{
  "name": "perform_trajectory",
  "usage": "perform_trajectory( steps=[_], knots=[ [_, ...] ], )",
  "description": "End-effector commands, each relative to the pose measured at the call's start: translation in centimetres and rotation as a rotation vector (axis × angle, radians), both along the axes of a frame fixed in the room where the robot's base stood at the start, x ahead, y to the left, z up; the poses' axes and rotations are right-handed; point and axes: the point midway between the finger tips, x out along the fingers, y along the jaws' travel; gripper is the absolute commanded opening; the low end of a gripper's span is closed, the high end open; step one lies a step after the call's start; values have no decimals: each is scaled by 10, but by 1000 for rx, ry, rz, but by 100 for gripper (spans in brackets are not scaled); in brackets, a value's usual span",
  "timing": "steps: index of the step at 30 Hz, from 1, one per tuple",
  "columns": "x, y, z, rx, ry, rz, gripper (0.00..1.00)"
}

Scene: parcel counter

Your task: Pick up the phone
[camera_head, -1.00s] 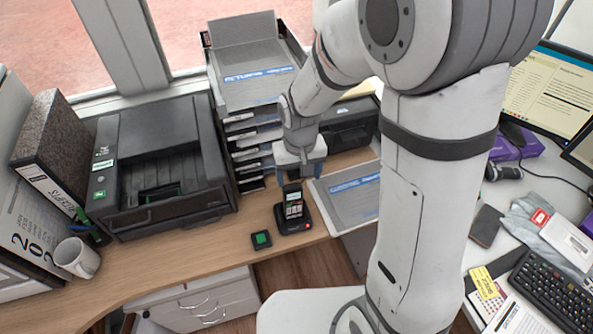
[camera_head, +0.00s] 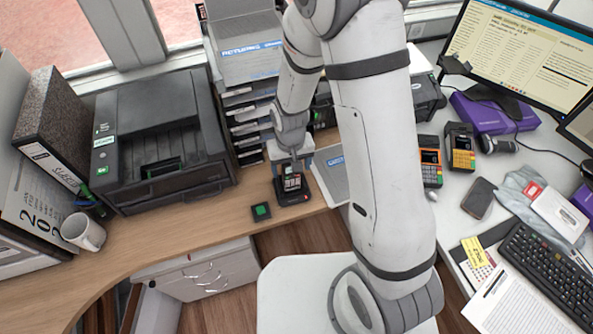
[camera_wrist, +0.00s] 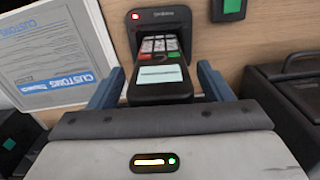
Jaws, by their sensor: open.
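The phone (camera_head: 292,182) is a dark handset with a keypad and a small pale screen, standing in a black cradle (camera_head: 297,198) at the front edge of the wooden counter. In the wrist view the phone (camera_wrist: 162,75) points toward me, with the cradle (camera_wrist: 172,16) and its red light behind it. My gripper (camera_head: 291,163) is at the upper end of the phone. In the wrist view the blue-grey fingers of my gripper (camera_wrist: 160,86) are apart, one on each side of the phone, with gaps visible. The fingertips' depth along the handset is hard to tell.
A small black pad with a green square (camera_head: 261,211) lies left of the cradle. A black printer (camera_head: 158,150) stands further left. A paper tray stack (camera_head: 243,65) rises behind. A customs sheet (camera_wrist: 48,55) lies beside the cradle. A flat dark device (camera_head: 479,198) lies on the right desk.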

Motion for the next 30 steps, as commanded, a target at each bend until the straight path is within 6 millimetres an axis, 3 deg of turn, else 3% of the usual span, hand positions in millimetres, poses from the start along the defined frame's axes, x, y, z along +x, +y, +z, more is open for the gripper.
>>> perform_trajectory(
  steps=[7, 27, 30],
  knots=[
    [0, 0, -1, 0, 0, 0, 71],
    [0, 1, 0, 0, 0, 1, 16],
    [0, 1, 0, 0, 0, 2, 16]
  ],
)
